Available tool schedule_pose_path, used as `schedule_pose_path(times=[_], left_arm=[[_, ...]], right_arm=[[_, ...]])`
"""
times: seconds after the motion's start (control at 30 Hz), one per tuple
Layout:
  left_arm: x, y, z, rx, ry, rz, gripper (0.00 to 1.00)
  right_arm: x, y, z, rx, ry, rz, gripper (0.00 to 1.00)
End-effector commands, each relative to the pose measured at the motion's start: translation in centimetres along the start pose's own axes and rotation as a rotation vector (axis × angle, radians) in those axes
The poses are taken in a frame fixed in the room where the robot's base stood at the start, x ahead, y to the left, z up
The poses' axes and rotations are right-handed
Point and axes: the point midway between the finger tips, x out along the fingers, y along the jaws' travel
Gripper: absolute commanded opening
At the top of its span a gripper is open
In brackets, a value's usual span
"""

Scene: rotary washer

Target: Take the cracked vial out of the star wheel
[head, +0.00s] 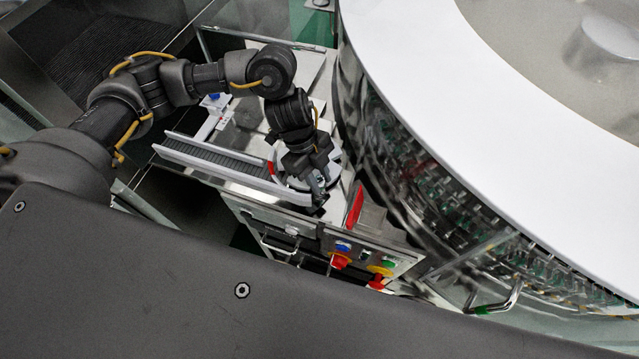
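My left gripper (319,195) points down over the star wheel (294,183), a light disc at the end of the infeed conveyor. The gripper and wrist cover much of the wheel. I cannot make out the cracked vial; it is hidden or too small to see. I cannot tell whether the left fingers are open or shut, or whether they hold anything. My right gripper is not in view.
A conveyor (215,158) with pale rails leads to the wheel. The large round washer (420,60) with a white rim stands close on the right. A control panel (365,256) with coloured buttons is in front. A red plate (355,207) stands beside the gripper.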

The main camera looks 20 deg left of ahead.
Motion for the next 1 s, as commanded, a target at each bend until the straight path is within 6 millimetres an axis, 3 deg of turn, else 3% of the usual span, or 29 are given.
schedule_pose_path(times=[0.1,0.47,0.8,1.0], left_arm=[[0.0,0.0,0.0,0.000,0.000,0.000,0.04],[-0.7,-0.1,-0.3,0.004,0.001,-0.001,0.04],[-6.6,-0.1,-2.7,0.005,-0.002,-0.005,0.04],[-8.8,0.0,-3.6,0.002,-0.001,-0.002,0.04]], right_arm=[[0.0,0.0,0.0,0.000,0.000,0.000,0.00],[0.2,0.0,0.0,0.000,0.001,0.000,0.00],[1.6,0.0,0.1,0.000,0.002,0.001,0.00],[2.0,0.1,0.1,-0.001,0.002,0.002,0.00]])
